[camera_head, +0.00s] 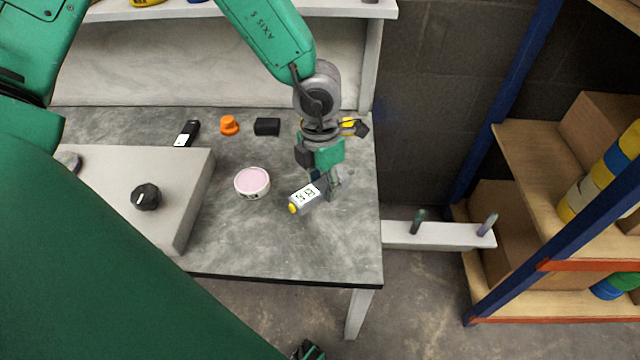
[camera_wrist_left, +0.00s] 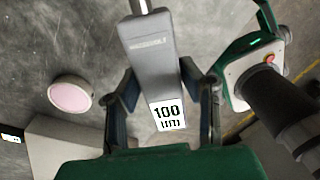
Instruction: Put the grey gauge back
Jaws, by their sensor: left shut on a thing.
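The grey gauge (camera_head: 308,194) has a white label with black markings and a yellow tip at its lower left end. My left gripper (camera_head: 331,184) is shut on it near the right part of the table. In the left wrist view the gauge (camera_wrist_left: 150,60) lies between the two fingers (camera_wrist_left: 160,100), its label reading 100 facing the camera. The head view does not show clearly how far the gauge is above the tabletop.
The grey table (camera_head: 290,245) holds a pink-topped tub (camera_head: 252,182), an orange knob (camera_head: 229,125), a black block (camera_head: 266,126), a black-and-white device (camera_head: 187,133) and a raised box (camera_head: 185,215) with a dial. A pegged ledge (camera_head: 450,235) and a shelf rack (camera_head: 535,150) stand right.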

